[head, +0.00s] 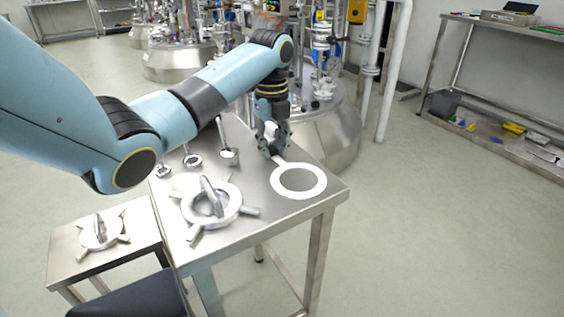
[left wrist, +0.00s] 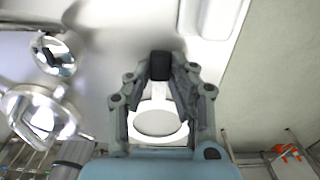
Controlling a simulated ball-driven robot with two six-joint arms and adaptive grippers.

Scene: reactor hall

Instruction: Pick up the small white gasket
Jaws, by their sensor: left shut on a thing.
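The small white gasket (head: 276,189) is a flat ring with a short tab, at the right front corner of the steel table (head: 255,222). My left gripper (head: 275,152) points down at the ring's far side, shut on the tab. In the left wrist view the left gripper (left wrist: 160,72) has its fingertips together over the tab, and the gasket (left wrist: 158,133) shows between the fingers. The ring is level and very close to the tabletop; I cannot tell whether it touches. My right gripper is not in view.
A pale metal ring with spokes and a handle (head: 236,206) lies left of the gasket. Several small metal pieces (head: 228,155) stand behind it. A similar spoked ring (head: 101,231) is on a lower side table. A steel reactor (head: 335,140) stands behind; floor to the right is clear.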

